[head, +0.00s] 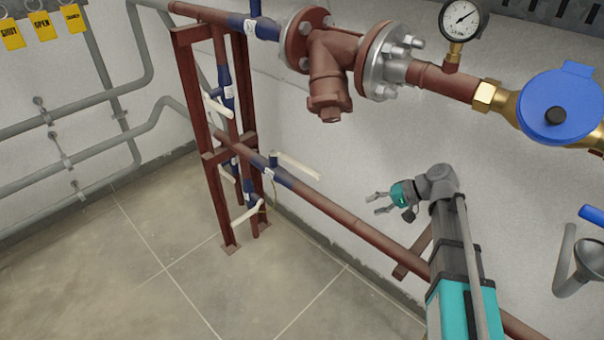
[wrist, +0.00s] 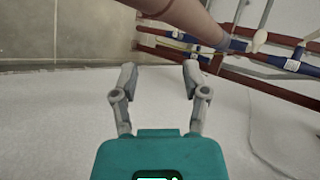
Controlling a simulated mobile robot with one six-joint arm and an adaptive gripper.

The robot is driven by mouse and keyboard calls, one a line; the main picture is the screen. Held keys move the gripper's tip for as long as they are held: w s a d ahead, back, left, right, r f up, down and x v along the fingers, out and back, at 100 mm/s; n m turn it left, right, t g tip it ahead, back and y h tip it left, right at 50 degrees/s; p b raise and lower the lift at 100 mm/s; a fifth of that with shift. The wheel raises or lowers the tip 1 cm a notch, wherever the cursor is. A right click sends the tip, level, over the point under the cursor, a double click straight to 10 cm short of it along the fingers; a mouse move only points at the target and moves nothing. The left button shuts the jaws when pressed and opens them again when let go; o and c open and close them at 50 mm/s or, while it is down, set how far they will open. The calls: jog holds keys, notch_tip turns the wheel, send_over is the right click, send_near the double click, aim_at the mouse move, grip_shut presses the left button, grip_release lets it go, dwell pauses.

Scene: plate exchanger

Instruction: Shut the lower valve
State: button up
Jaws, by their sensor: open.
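A blue valve (head: 271,172) sits on the lower red pipe (head: 350,222). Its pale lever (head: 298,165) points right, roughly along that pipe. More blue valves with pale levers are on the red stand, one higher (head: 226,94) and one near the floor (head: 249,192), whose lever (head: 247,212) slants across the stand. Which one is called the lower valve cannot be told for certain. My gripper (head: 377,203) is open and empty, to the right of the lower pipe valve and apart from it. The wrist view shows its two fingers spread (wrist: 159,73), with blue valve parts (wrist: 232,43) beyond.
A red strainer (head: 330,75), a pressure gauge (head: 460,19) and a blue meter (head: 560,105) are on the upper pipe. Yellow tags (head: 42,26) hang at upper left. A grey funnel (head: 590,258) is at right. The floor (head: 130,270) before the stand is clear.

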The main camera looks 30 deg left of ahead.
aim_at(307, 166)
jog(key=w+a+r+n+g+y+b, duration=0.1)
jog(key=a+r+y, duration=0.1)
jog(key=a, duration=0.3)
jog(key=a+r+n+g+y+b, duration=0.1)
jog(key=a+g+b, duration=0.1)
jog(key=a, duration=0.4)
jog(key=w+a+r+g+y+b, duration=0.1)
jog(key=a+r+g+y, duration=0.1)
jog(key=a, duration=0.3)
jog(key=shift+w+a+r+n+y+b, duration=0.2)
jog(key=shift+w+r+n+y+b, duration=0.1)
jog(key=shift+w+r+n, duration=0.1)
jog(key=shift+s+a, duration=0.1)
jog(key=shift+x, duration=3.65)
grip_shut()
